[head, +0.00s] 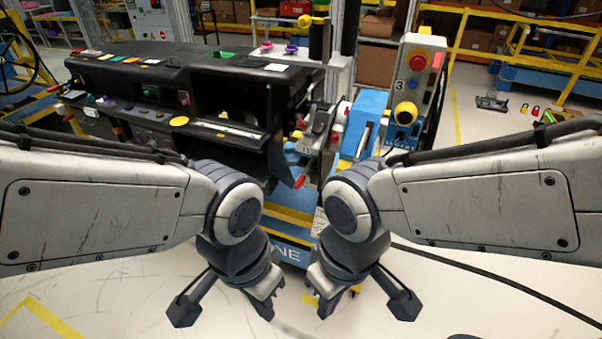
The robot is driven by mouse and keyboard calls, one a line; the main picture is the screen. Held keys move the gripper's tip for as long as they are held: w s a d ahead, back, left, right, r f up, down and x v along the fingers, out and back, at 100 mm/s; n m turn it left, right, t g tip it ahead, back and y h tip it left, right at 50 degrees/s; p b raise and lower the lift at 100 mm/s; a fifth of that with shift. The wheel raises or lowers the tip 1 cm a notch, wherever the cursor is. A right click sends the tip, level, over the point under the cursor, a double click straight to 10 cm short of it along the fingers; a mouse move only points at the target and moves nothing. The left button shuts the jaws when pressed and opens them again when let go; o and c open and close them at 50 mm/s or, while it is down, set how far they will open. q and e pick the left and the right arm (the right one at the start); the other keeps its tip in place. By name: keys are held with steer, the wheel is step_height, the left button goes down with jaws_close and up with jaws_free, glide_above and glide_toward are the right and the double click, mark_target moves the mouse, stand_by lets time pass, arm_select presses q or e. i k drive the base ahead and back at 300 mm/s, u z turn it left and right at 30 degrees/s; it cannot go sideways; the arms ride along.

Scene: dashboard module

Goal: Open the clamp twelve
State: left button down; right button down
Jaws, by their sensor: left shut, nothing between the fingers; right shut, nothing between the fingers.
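A grey metal clamp (318,128) with red-tipped parts sits at the right end of the black dashboard module (130,72). Small digits on it are too small to read surely, so I cannot tell whether it is clamp twelve. A red handle tip (300,181) points down below it, near a blue part. My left gripper (267,309) and my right gripper (323,308) hang low in front of the module, pointing down, side by side and apart from each other. Both are shut and empty, well below and nearer than the clamp. My arms hide the module's lower parts.
A grey control box (416,85) with a red button, a yellow knob and the number 3 stands right of the clamp. A blue base (290,250) lies under the module. Yellow rails (520,55) and shelves stand behind. The floor in front is mostly clear, with a black cable (480,270) at right.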

mark_target(300, 181)
steer(key=u, duration=0.55)
steer(key=k, duration=0.75)
steer(key=u, duration=0.9)
steer(key=k, duration=0.45)
steer(key=u, duration=0.3)
steer(key=i, duration=0.9)
steer(key=z, duration=1.2)
steer(key=i, duration=0.8)
steer(key=z, duration=0.75)
